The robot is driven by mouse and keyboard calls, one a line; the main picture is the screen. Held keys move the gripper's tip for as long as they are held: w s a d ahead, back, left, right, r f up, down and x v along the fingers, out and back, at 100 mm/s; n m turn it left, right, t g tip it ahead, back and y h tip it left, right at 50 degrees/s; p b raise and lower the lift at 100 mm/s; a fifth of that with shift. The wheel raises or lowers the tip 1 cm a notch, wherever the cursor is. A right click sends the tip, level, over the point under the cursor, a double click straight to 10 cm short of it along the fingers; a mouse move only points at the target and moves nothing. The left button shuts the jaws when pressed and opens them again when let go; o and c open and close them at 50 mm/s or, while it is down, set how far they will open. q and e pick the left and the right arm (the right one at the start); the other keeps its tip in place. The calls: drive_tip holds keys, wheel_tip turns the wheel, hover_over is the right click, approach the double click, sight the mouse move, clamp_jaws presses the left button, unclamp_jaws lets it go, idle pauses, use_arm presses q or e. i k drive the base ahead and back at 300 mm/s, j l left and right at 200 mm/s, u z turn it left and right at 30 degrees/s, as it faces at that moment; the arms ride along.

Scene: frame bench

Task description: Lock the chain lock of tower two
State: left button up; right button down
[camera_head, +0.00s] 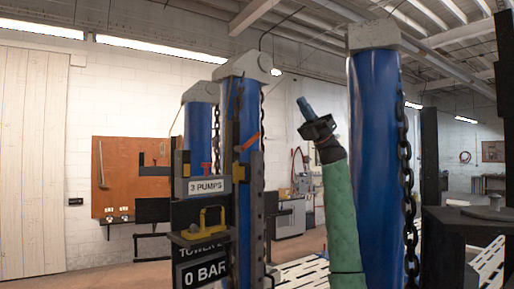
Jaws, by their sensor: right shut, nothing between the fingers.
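The tower two panel (202,252) reads "TOWER 2" partly covered, with "0 BAR" below it. Behind it rises a blue column (246,125) with a grey cap. A dark chain (237,105) hangs along this column, and a small orange-red piece (250,142) sits slanted on it; I cannot tell whether that is part of the lock. My right gripper (304,104) points up at the end of a green-sleeved arm, right of this column and apart from it in the picture. Its blue fingers are shut and empty. My left gripper is out of view.
A nearer blue column (374,130) with a heavy chain (405,160) stands close to the right of my right arm. A "3 PUMPS" box (203,187) and a yellow handle (208,222) are on the tower two stand. A brown tool board (125,165) hangs behind.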

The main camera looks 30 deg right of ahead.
sight(237, 149)
drive_tip(key=i+l, duration=0.25)
drive_tip(key=i, duration=0.25)
drive_tip(key=i+l, duration=0.25)
drive_tip(key=i, duration=0.3)
